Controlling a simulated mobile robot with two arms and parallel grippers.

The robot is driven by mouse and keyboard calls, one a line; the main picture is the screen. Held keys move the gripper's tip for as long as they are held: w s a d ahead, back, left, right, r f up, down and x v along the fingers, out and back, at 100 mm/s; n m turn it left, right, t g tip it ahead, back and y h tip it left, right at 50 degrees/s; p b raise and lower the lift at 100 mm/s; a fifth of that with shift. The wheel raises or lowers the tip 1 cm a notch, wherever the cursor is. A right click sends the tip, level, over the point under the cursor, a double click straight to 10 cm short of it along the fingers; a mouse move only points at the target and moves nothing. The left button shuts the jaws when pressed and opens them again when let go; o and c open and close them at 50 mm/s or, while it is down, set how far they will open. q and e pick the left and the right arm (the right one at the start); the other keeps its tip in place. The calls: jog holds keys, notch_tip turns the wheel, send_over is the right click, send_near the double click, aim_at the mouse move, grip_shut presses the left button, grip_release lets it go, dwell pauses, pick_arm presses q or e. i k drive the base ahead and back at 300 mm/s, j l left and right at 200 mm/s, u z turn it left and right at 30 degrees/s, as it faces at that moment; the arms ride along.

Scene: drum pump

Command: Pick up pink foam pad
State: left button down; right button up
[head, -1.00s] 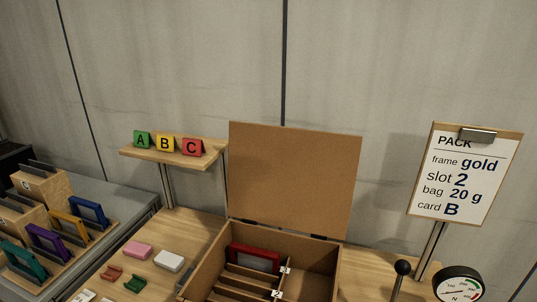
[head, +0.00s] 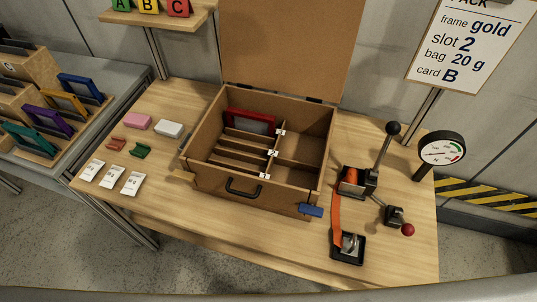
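The pink foam pad (head: 138,120) lies flat on the left part of the wooden table (head: 190,235), near its back left edge. A white pad (head: 169,129) lies just to its right, apart from it. A red piece (head: 116,144) and a green piece (head: 141,151) lie in front of the two pads. Nothing covers the pink pad. Neither of my grippers shows in the head view.
An open wooden case (head: 245,190) with slots and a red frame (head: 250,122) stands mid-table, right of the pads. White packets (head: 112,177) lie at the front left. A lever device (head: 357,182) and a gauge (head: 442,148) stand right. A frame rack (head: 45,100) is at far left.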

aim_at(133, 120)
jog(key=j+z, duration=0.35)
jog(key=j, duration=1.4)
jog(key=i, duration=0.05)
